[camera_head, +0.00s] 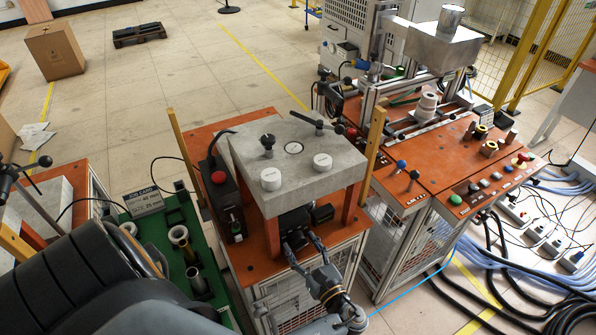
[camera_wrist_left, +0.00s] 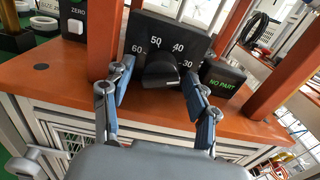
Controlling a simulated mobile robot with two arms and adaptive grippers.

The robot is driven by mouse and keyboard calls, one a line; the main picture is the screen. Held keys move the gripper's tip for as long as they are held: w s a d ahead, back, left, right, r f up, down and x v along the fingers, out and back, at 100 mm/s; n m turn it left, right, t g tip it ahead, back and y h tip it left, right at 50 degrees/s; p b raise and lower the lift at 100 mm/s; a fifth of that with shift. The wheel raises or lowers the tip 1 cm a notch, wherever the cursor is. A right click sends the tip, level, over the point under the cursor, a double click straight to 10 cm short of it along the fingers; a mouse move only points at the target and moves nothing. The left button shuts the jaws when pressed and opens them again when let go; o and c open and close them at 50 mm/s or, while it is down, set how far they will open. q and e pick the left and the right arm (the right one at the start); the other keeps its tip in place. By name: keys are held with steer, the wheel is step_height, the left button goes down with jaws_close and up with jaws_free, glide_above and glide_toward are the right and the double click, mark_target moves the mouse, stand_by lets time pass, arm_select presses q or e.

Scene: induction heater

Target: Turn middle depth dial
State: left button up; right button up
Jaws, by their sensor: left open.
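The depth dial is a black knob (camera_wrist_left: 161,70) on a dark slanted plate with white numbers 30, 40, 50 and 60. In the head view its dark housing (camera_head: 293,219) sits under the front edge of a grey block. My left gripper (camera_head: 300,240) is in front of it, and it also shows in the left wrist view (camera_wrist_left: 156,72). Its fingers are spread, one on each side of the knob, with visible gaps to it. The knob's exact setting is hard to tell. My right gripper is not in view.
A "NO PART" box (camera_wrist_left: 222,77) stands close right of the dial, and a "ZERO" box (camera_wrist_left: 74,22) stands left. Orange posts flank the dial. The thick grey block (camera_head: 298,150) overhangs it. The orange bench top (camera_wrist_left: 45,70) is bare in front.

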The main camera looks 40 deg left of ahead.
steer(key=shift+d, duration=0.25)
arm_select(q)
steer(key=shift+s+d, duration=0.1)
steer(key=shift+c, duration=1.4)
steer(key=c, duration=0.9)
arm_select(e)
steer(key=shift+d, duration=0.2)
